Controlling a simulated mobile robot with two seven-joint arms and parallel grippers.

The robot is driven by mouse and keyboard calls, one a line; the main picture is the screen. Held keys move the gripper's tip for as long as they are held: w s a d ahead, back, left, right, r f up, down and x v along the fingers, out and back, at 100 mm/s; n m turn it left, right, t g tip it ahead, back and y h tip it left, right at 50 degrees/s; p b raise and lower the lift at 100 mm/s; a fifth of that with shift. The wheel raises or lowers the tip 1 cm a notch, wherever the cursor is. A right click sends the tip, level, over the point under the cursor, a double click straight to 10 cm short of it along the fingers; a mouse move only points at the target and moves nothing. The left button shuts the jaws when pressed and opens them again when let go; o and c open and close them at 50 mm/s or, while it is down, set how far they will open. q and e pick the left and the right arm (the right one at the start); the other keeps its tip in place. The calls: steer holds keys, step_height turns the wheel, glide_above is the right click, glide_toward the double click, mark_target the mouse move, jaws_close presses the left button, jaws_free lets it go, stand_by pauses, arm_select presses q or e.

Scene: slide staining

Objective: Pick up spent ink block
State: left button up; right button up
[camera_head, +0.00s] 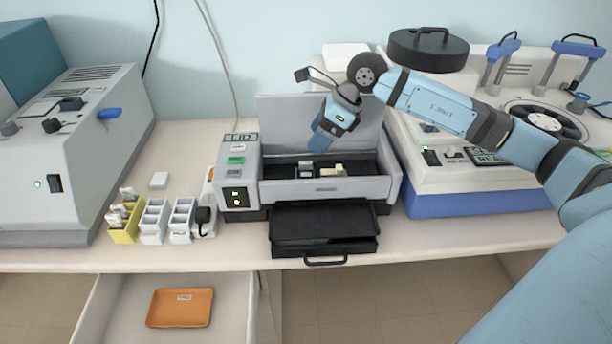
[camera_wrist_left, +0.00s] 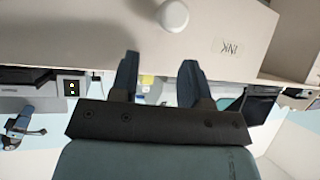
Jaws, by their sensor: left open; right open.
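The grey printer-like machine (camera_head: 325,188) stands open at the middle of the table. Inside its dark bay are a small grey-white block (camera_head: 306,170) and a cream block (camera_head: 332,171); I cannot tell which is the spent ink block. My right gripper (camera_head: 317,143) is open, pointing down just above these blocks, with nothing visible in it. My left gripper (camera_wrist_left: 159,82) is open and empty in the left wrist view, in front of a pale drawer front (camera_wrist_left: 120,25) marked INK. The left gripper is outside the head view.
A black tray (camera_head: 323,228) sticks out of the machine's front. Small racks (camera_head: 153,222) and a yellow holder (camera_head: 125,221) stand left of it. An open drawer below holds an orange tray (camera_head: 180,308). Large machines stand on both sides.

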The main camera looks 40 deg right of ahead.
mark_target(307, 165)
steer(key=shift+h, duration=0.9)
steer(key=f, duration=0.2)
steer(key=w+f+p, duration=0.1)
steer(key=f, duration=0.1)
steer(key=w+d+f, duration=0.1)
steer(key=f, duration=0.2)
steer(key=shift+w+f, duration=0.1)
steer(key=shift+w, duration=0.15)
steer(key=shift+w+a+f+p, duration=0.15)
steer(key=shift+a+f+p, duration=0.15)
steer(key=shift+f+p, duration=0.2)
steer(key=x, duration=0.4)
steer(key=shift+p, duration=0.4)
steer(key=c, duration=0.7)
